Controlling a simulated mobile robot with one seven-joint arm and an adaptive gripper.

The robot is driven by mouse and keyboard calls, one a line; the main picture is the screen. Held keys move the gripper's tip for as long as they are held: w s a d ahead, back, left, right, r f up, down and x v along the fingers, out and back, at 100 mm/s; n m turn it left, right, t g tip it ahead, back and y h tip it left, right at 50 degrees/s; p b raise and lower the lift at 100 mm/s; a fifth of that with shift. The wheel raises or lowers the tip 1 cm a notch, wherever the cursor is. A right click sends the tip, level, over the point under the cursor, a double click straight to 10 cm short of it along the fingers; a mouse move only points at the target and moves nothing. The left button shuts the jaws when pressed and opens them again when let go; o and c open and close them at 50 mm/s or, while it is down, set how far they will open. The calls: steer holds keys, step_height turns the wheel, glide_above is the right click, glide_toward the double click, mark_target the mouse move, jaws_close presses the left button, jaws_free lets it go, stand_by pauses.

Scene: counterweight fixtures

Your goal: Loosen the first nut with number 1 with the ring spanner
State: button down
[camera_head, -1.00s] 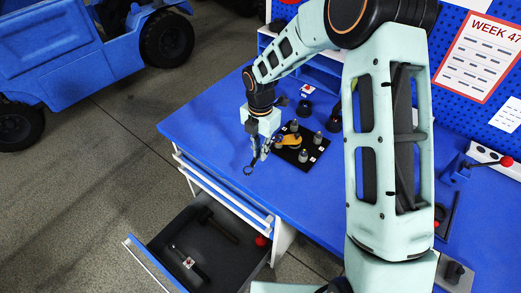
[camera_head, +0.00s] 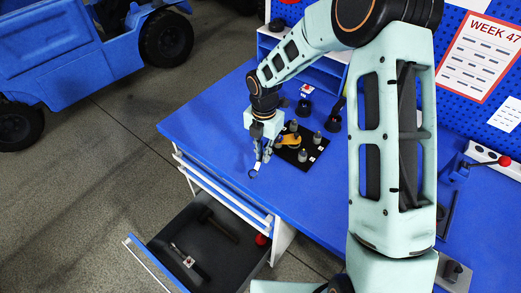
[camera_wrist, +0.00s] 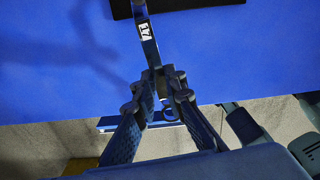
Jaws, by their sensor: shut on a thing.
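My gripper (camera_head: 261,151) is shut on the ring spanner over the front edge of the blue bench. One ring end of the spanner (camera_head: 253,173) hangs below the fingers. In the wrist view the fingers (camera_wrist: 162,92) clasp the spanner, and its dark shaft (camera_wrist: 145,25) with a white label runs up toward the black board (camera_wrist: 200,3). In the head view the board (camera_head: 312,151) lies just right of my gripper and carries several grey posts and a yellow piece (camera_head: 289,140). I cannot read the numbers, so nut 1 is not identifiable.
An open drawer (camera_head: 150,268) below the bench holds tools. Dark round-based items (camera_head: 304,107) stand behind the board. A vise-like tool with a red knob (camera_head: 505,161) is at the right. The bench (camera_head: 205,125) is clear left of my gripper.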

steer(key=shift+s+d+r+n+p, duration=0.1)
steer(key=shift+s+d+n+p, duration=0.1)
steer(key=shift+d+n+p, duration=0.3)
steer(key=shift+s+d+n+p, duration=0.25)
steer(key=shift+d+n, duration=0.2)
steer(key=shift+n, duration=0.15)
steer(key=shift+w+r+p, duration=0.1)
steer(key=shift+r+p, duration=1.5)
steer(key=shift+r, duration=0.35)
step_height(320, 180, up, 3)
steer(key=p, duration=0.2)
steer(key=shift+p, duration=0.3)
steer(key=shift+f, duration=0.1)
